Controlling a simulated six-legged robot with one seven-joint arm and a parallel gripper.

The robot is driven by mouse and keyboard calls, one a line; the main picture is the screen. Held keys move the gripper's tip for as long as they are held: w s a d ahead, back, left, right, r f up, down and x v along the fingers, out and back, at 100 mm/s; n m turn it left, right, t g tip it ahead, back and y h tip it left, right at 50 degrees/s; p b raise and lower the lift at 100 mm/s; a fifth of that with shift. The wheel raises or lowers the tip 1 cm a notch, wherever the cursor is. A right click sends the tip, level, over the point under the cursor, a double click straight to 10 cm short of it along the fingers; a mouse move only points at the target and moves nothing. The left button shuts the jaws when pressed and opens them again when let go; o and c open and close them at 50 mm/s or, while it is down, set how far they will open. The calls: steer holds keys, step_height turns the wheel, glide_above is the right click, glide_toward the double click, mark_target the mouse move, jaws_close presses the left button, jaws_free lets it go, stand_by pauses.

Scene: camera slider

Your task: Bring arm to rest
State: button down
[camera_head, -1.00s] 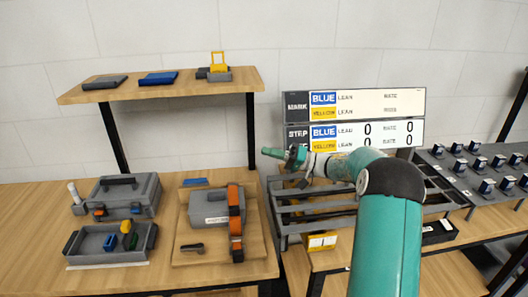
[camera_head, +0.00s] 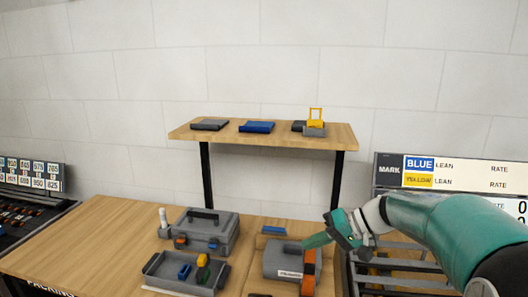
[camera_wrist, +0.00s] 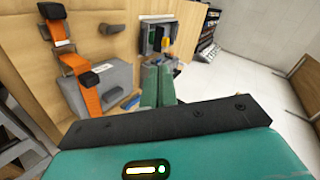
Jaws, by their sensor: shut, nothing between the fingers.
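My gripper (camera_head: 311,242) is teal and sits at the end of my arm, which reaches in from the right in the head view. It appears in front of or above the grey box with the orange strap (camera_head: 285,262); I cannot tell the gap. In the wrist view the two teal fingers (camera_wrist: 157,87) lie side by side, shut with nothing held. The strapped box (camera_wrist: 98,88) is to their left there.
A grey toolbox (camera_head: 206,231) and an open grey tray (camera_head: 186,272) stand on the wooden table (camera_head: 90,235). A raised shelf (camera_head: 345,138) holds flat blocks and a yellow-topped piece. A metal rack (camera_head: 385,262) is under my arm. The wall behind is bare.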

steer(key=s+d+f+m+t+h, duration=0.1)
steer(key=s+h, duration=1)
steer(key=s, duration=1.3)
steer(key=shift+d+m+t, duration=0.5)
steer(key=shift+d+t, duration=0.6)
steer(key=shift+d, duration=0.2)
steer(key=c, duration=2.2)
jaws_free()
steer(key=shift+s+f, duration=0.1)
